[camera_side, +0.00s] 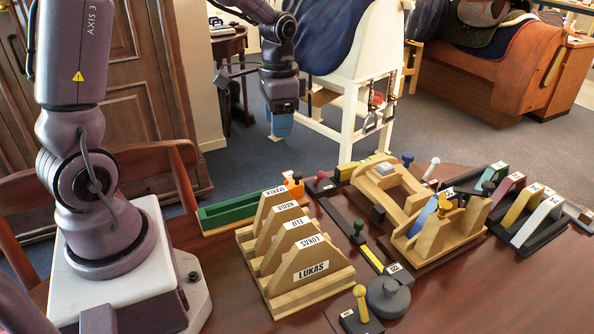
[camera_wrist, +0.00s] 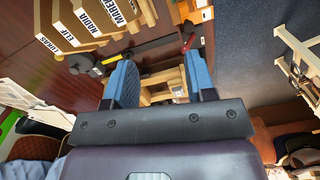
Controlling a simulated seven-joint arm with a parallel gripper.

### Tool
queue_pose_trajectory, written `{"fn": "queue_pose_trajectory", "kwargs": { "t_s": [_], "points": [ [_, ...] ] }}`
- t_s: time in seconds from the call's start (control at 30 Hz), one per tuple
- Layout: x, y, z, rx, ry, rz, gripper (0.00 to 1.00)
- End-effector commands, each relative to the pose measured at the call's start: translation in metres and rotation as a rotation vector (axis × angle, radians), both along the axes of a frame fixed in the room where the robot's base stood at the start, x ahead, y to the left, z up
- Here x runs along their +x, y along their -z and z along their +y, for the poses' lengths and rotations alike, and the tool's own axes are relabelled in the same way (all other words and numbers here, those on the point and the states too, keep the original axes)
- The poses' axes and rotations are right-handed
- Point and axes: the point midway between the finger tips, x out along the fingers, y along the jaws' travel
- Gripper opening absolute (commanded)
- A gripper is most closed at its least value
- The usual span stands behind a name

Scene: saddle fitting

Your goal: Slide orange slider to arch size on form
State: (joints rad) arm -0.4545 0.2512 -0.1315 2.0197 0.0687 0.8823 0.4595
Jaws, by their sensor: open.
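My gripper (camera_side: 279,124), with blue fingers, hangs high behind the table, apart from everything on it. In the wrist view my gripper (camera_wrist: 158,72) is open and empty, with a gap between its two blue pads. A small orange piece (camera_side: 295,187) sits at the right end of a green trough. Another small orange part (camera_side: 444,206) shows on a wooden form (camera_side: 438,238) at the right, beside a blue strip (camera_side: 422,217). I cannot tell which orange part is the slider. A second wooden form (camera_side: 388,193) stands behind. The wrist view shows part of a wooden frame between the fingers.
A wooden rack (camera_side: 308,288) with name-labelled panels stands in front of the green trough (camera_side: 226,213). A dark rail with yellow (camera_side: 369,255) lies beside it. A round dark weight (camera_side: 388,297) is at the front. A rack of coloured arches (camera_side: 530,218) stands at the right.

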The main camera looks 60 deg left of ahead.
Motion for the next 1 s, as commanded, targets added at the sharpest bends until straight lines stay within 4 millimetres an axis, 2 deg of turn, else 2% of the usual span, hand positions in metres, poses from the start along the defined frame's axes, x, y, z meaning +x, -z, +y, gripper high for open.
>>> {"fn": "queue_pose_trajectory", "kwargs": {
  "t_s": [0.03, 0.1, 0.2, 0.33, 0.53, 0.67, 1.0],
  "points": [
    [0.009, 0.016, 0.011, -0.017, 0.05, 0.022, 0.5],
    [0.022, 0.032, 0.022, -0.036, 0.142, 0.035, 0.5],
    [0.04, 0.049, 0.035, -0.051, 0.298, 0.032, 0.5],
    [0.059, 0.042, 0.041, -0.027, 0.483, -0.007, 0.5],
    [0.061, 0.042, 0.042, -0.021, 0.607, -0.009, 0.5],
    [0.06, 0.055, 0.042, -0.023, 0.612, -0.007, 0.5],
    [0.059, 0.124, 0.041, -0.025, 0.609, -0.004, 0.5]
  ]
}}
